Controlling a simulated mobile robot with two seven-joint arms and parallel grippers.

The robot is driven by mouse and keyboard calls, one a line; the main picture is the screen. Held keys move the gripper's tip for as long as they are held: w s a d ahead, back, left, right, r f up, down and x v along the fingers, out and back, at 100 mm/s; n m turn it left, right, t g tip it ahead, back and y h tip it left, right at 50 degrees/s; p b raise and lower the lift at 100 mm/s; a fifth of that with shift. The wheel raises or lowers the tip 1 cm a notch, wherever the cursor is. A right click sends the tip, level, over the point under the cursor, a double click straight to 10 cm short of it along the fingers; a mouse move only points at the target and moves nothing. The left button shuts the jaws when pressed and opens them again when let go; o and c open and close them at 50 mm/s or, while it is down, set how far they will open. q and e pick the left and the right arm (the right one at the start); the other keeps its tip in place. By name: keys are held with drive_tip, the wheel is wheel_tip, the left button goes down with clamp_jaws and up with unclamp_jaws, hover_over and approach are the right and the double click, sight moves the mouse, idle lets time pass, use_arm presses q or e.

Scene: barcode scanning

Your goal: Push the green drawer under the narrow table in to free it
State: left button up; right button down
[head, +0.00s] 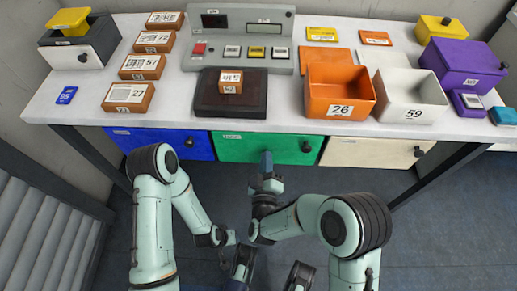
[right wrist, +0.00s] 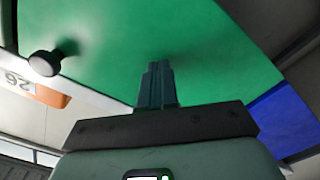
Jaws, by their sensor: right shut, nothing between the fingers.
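The green drawer (head: 232,150) sits under the narrow table (head: 80,112), between a blue and a cream drawer. Its front looks roughly in line with theirs. Its black knob (head: 306,147) is near the front's right end. My right gripper (head: 266,158) is shut and empty, its fingers pointing at the green front left of the knob. In the right wrist view the shut fingertips (right wrist: 158,68) lie over the green face (right wrist: 210,50), with the knob (right wrist: 46,62) at left. I cannot tell whether they touch it. My left gripper (head: 240,262) is low in the head view, its jaws unclear.
The blue drawer (head: 160,143) and the cream drawer (head: 370,153) flank the green one. On the table stand a scanner console (head: 240,42), a dark pad (head: 212,92), an orange bin (head: 338,92), a white bin (head: 410,98) and several brown boxes. Floor is clear at right.

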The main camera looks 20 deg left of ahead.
drive_tip(key=shift+w, duration=0.15)
idle(0.5)
drive_tip(key=shift+w+a, duration=0.2)
drive_tip(key=shift+w, duration=0.3)
drive_tip(key=shift+s, duration=0.1)
drive_tip(key=p+v, duration=0.1)
drive_tip(key=v, duration=1.2)
idle(0.4)
